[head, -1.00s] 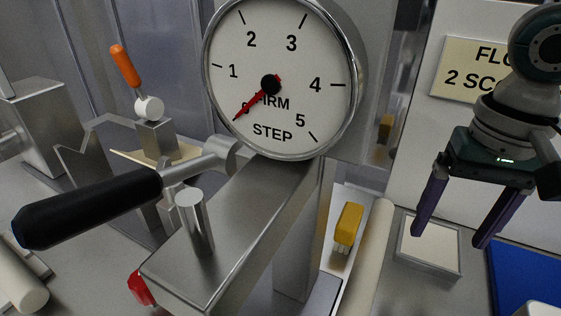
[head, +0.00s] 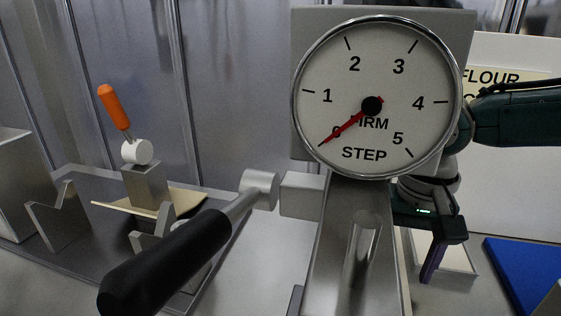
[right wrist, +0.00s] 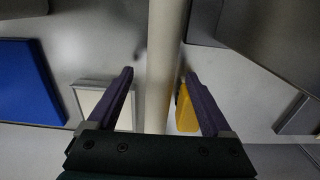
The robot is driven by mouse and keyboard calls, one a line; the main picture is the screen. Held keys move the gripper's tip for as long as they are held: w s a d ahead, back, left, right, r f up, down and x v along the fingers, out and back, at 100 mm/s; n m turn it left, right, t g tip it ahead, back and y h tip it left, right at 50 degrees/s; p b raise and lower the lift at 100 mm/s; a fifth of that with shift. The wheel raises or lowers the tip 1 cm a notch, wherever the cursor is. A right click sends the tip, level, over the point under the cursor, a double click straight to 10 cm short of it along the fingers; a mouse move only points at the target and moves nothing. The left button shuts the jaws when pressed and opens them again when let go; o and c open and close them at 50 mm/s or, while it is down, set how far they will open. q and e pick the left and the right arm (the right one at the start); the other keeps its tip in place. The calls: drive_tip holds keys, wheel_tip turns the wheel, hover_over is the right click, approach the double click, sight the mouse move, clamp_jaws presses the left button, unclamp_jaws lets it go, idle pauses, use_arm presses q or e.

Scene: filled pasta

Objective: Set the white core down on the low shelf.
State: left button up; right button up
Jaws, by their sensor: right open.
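A long pale cylinder (right wrist: 164,65), which looks like the white core, runs up the right wrist view between the fingers of my right gripper (right wrist: 160,76). The fingers are spread, with a visible gap on each side of it. I cannot tell how far below the fingertips it lies. In the head view my right gripper (head: 430,262) is behind the dial and post; only one purple finger shows clearly. The core is mostly hidden there. My left gripper is not in view. I cannot single out the low shelf in these views.
The large dial (head: 375,125) and its metal post block the centre. A black-handled lever (head: 165,262) juts towards me. A yellow brush (right wrist: 186,108) lies close by the right finger. A pale square tray (head: 455,252) and a blue mat (head: 525,270) lie on the right.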

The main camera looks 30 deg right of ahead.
wheel_tip(320, 180, down, 2)
drive_tip(key=shift+c, duration=0.2)
clamp_jaws()
idle(0.6)
